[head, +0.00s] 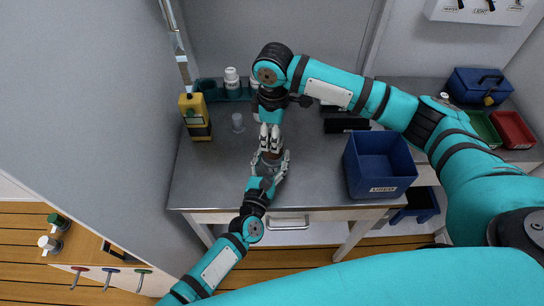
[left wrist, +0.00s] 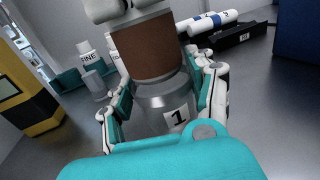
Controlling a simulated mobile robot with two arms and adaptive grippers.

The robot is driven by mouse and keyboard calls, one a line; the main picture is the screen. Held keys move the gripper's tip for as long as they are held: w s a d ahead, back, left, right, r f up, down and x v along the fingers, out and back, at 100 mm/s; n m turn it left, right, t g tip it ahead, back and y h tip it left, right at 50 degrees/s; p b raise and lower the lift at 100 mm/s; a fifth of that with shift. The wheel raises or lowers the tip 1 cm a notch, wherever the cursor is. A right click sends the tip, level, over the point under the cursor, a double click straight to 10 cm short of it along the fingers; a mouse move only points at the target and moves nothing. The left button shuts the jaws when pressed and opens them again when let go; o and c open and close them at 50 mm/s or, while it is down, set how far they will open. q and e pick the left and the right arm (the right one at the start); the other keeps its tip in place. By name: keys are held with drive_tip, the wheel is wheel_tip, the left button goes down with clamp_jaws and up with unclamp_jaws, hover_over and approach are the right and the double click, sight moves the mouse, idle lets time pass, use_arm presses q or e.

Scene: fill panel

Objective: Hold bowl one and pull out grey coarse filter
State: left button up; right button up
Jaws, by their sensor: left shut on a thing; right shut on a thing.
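Bowl one (left wrist: 168,103), a grey cylinder with a "1" label, stands on the grey worktop. My left gripper (head: 268,163) is shut around it from the front, one finger on each side in the left wrist view (left wrist: 162,110). A brown cylinder (left wrist: 146,48), which appears to be the coarse filter though it looks brown, stands upright above the bowl's rim. Its lower end is hidden, so I cannot tell whether it is still inside. My right gripper (head: 270,148) reaches down from above and is shut on its top. The fingers partly hide the filter in the head view.
A blue bin (head: 380,188) stands to the right. A yellow and black device (head: 195,116) and a small clear cup (head: 238,122) are to the left. A green rack (head: 212,90) with white bottles and black trays (head: 347,125) are behind.

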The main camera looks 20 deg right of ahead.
drive_tip(key=shift+r, duration=1.05)
use_arm(q)
drive_tip(key=o, duration=1.3)
drive_tip(key=v, duration=1.1)
drive_tip(key=shift+s+a, duration=0.1)
drive_tip(key=shift+a, duration=0.05)
drive_tip(key=shift+s+a, duration=0.15)
drive_tip(key=shift+s, duration=0.1)
